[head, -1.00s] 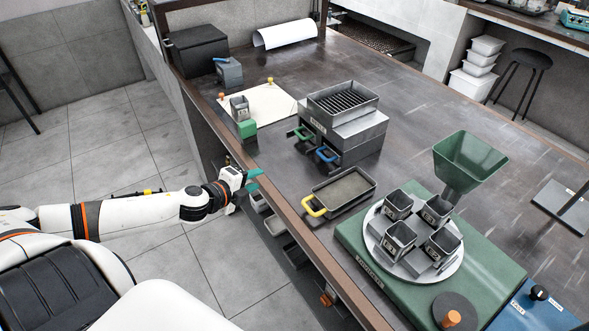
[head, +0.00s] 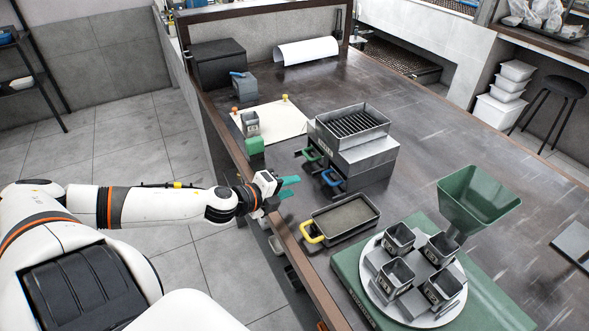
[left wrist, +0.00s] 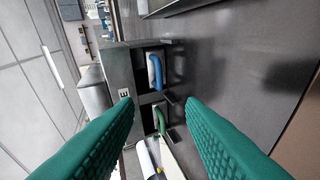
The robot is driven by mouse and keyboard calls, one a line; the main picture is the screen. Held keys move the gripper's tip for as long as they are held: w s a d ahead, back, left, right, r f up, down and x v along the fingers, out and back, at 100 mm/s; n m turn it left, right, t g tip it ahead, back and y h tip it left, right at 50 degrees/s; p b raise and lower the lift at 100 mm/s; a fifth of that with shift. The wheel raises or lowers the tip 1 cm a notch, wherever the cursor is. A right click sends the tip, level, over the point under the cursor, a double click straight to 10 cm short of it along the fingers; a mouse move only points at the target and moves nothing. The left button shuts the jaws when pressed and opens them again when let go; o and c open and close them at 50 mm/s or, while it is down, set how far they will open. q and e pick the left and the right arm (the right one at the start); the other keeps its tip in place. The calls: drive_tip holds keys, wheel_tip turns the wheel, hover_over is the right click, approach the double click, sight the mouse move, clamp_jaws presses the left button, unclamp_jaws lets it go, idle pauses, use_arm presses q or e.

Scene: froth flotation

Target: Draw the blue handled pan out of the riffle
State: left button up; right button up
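The riffle (head: 362,158) is a grey metal box with a slatted open top, standing on the bench. Two pans sit in its front slots. The blue handled pan shows its blue handle (head: 331,178) at the right slot; the green handle (head: 313,153) is at the left slot. In the left wrist view the blue handle (left wrist: 155,73) lies beyond my fingertips, with the green handle (left wrist: 160,121) beside it. My left gripper (head: 288,188) has teal fingers spread apart, empty, at the bench's front edge, short of the handles. My right gripper is not in view.
A tray with a yellow handle (head: 344,219) lies on the bench near my left gripper. A green base carries a white turntable (head: 374,288) with several grey cups. A green funnel (head: 477,199) stands behind it. A green block (head: 254,146) sits left of the riffle.

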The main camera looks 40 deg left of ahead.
sight(324, 177)
use_arm(q)
drive_tip(key=shift+w+d, duration=0.1)
drive_tip(key=shift+w, duration=0.45)
drive_tip(key=p+x, duration=0.2)
drive_tip(key=x, duration=0.8)
drive_tip(key=shift+w+d+f, duration=0.1)
drive_tip(key=shift+w+f, duration=0.15)
drive_tip(key=shift+w, duration=0.25)
drive_tip(key=shift+c, duration=0.2)
clamp_jaws()
